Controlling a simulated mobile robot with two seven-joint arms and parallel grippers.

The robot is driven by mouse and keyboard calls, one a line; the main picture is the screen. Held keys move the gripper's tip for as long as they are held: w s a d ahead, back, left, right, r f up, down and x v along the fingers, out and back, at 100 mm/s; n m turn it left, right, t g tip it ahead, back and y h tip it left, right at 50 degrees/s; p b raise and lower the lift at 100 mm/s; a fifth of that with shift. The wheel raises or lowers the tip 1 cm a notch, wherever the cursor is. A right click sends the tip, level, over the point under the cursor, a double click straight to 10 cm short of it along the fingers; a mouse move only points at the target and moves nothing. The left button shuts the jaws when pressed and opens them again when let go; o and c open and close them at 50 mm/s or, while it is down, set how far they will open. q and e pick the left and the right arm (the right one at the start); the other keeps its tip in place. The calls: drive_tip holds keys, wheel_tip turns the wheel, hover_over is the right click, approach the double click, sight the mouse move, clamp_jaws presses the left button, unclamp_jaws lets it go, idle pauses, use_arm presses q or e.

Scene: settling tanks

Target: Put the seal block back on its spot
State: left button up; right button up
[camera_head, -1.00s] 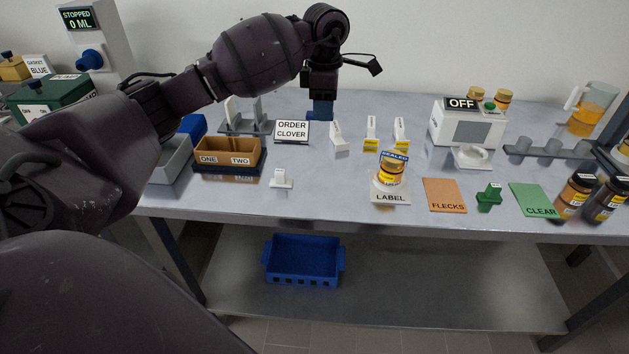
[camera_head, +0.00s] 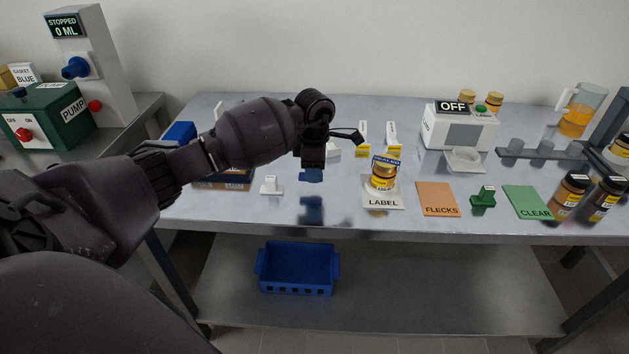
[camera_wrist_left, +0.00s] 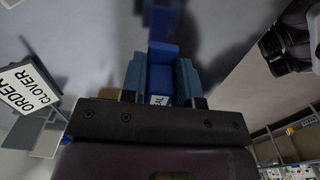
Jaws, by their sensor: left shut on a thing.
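A blue block (camera_head: 311,176), which I take to be the seal block, is in my left gripper (camera_head: 312,170) above the front middle of the metal table. Its reflection shows on the tabletop below, with a gap between. A jar with a blue SEALED tag (camera_head: 383,176) stands on the white LABEL pad (camera_head: 383,202), right of the gripper. I cannot make out a marked spot for the block. My right gripper is not in view.
A small white stand (camera_head: 270,186) is just left of the block. The orange FLECKS pad (camera_head: 437,198), a green stand (camera_head: 483,197) and the green CLEAR pad (camera_head: 526,201) lie to the right. My arm hides much of the table's left side. The front strip below the block is clear.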

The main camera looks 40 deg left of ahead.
sight(314, 190)
use_arm(q)
drive_tip(key=shift+f, duration=1.7)
drive_tip(key=shift+f, duration=0.1)
drive_tip(key=shift+f+b, duration=0.1)
drive_tip(key=shift+b, duration=0.2)
drive_tip(key=o, duration=0.9)
